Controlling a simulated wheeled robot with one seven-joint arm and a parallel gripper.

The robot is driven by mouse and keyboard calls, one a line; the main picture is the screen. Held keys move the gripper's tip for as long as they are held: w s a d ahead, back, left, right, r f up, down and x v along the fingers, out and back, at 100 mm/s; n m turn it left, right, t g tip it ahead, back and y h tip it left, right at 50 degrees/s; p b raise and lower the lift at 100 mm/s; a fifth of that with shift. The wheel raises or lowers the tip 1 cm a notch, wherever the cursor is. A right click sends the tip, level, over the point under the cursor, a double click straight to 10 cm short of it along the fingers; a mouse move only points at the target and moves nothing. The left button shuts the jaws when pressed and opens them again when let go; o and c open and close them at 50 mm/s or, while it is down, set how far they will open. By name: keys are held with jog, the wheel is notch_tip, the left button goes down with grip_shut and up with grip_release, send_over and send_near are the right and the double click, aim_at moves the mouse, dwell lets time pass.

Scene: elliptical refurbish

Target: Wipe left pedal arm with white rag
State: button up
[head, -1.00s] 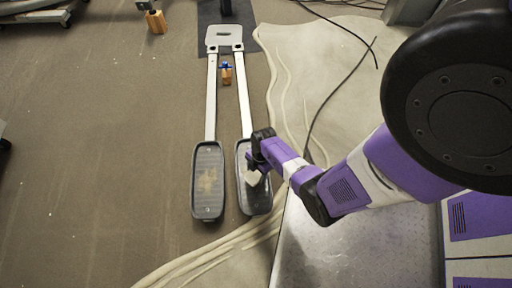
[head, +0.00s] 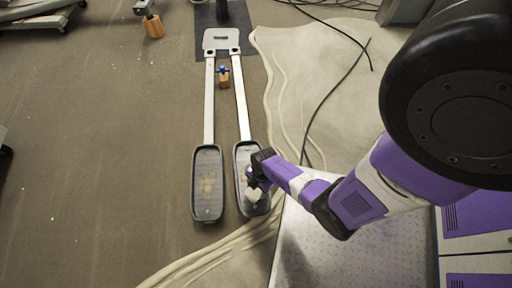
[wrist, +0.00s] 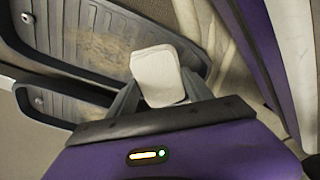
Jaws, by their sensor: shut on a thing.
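The left pedal arm (head: 210,105) is a long white bar running from the grey bracket to the left foot pedal (head: 207,187), which has a brownish smudge. The right pedal arm (head: 242,100) runs beside it to the right foot pedal (head: 241,165). My gripper (head: 251,186) is over the right pedal, to the right of the left one. It is shut on the white rag (head: 253,195), a small folded pad. In the wrist view the rag (wrist: 158,75) sits between the fingers, with a smudged pedal (wrist: 95,40) behind it. Contact with the pedal cannot be told.
A small orange-brown block with a blue top (head: 223,78) lies between the pedal arms. Another orange-brown block (head: 153,26) stands at upper left. Cables (head: 338,90) lie on the right. The brown floor (head: 100,150) left of the pedals is mostly clear.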

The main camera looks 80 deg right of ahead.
jog(key=shift+a+r, duration=0.15)
jog(key=shift+w+d+b, duration=0.4)
jog(key=shift+d, duration=0.6)
jog(key=shift+w+d+b, duration=0.35)
jog(key=shift+d, duration=0.65)
jog(key=shift+w+d+b, duration=0.4)
jog(key=shift+d, duration=0.6)
jog(key=shift+w+d+r+b, duration=0.15)
jog(key=shift+w+d+b, duration=0.65)
jog(key=shift+d, duration=0.95)
jog(key=shift+w+d+r+b, duration=0.1)
jog(key=shift+w+d+b, duration=0.4)
jog(key=shift+d+b, duration=0.95)
jog(key=shift+w+d+r+b, duration=0.15)
jog(key=shift+w+d+b, duration=0.5)
jog(key=shift+d, duration=1.4)
jog(key=shift+r, duration=0.15)
notch_tip(320, 180, up, 6)
jog(key=p, duration=0.5)
jog(key=shift+p, duration=0.4)
jog(key=shift+r+p, duration=1.4)
